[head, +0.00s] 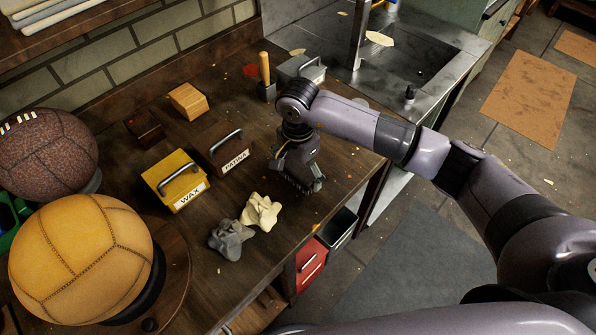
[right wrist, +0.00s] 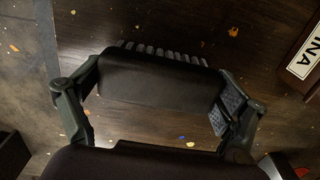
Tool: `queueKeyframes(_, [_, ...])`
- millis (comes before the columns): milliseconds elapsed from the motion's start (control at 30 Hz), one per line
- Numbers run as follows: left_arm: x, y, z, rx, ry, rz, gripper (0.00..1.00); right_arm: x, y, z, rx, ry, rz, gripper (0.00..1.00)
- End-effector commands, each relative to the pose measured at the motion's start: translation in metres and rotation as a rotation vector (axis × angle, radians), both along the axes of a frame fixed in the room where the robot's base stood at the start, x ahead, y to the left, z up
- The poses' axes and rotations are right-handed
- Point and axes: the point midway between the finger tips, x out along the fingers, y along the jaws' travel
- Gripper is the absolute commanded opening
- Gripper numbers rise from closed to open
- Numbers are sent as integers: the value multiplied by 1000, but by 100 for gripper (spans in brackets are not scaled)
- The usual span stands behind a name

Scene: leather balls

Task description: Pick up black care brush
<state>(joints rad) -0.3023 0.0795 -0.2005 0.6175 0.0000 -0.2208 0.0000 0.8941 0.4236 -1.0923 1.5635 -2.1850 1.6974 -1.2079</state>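The black care brush (right wrist: 150,78) shows in the right wrist view as a dark rounded block with a row of grey bristles along its upper edge. My right gripper (right wrist: 160,98) is spread wide, with one finger at each side of the brush; firm contact cannot be made out. In the head view my right gripper (head: 298,180) points down low over the workbench, right of the PATINA box, and the brush's bristles (head: 294,184) show below it. The rest of the brush is hidden there by the gripper. My left gripper is not in view.
The brown PATINA box (head: 217,146) stands close left of the gripper, with the yellow WAX box (head: 167,172) beyond it. Cream (head: 261,211) and grey (head: 229,240) cloths lie nearer. A grey-handled container (head: 300,68) and the sink (head: 410,60) are behind. Leather balls (head: 80,258) stand left.

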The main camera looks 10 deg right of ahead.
Motion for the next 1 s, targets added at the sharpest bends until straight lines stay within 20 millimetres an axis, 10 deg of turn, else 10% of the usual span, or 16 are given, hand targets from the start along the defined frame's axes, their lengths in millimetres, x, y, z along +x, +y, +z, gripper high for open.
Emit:
queueKeyframes(367, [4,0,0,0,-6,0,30,0,0,0,0,0,-1,61])
queueKeyframes(1000, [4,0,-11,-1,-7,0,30,2,0,42,1,-8,0,61])
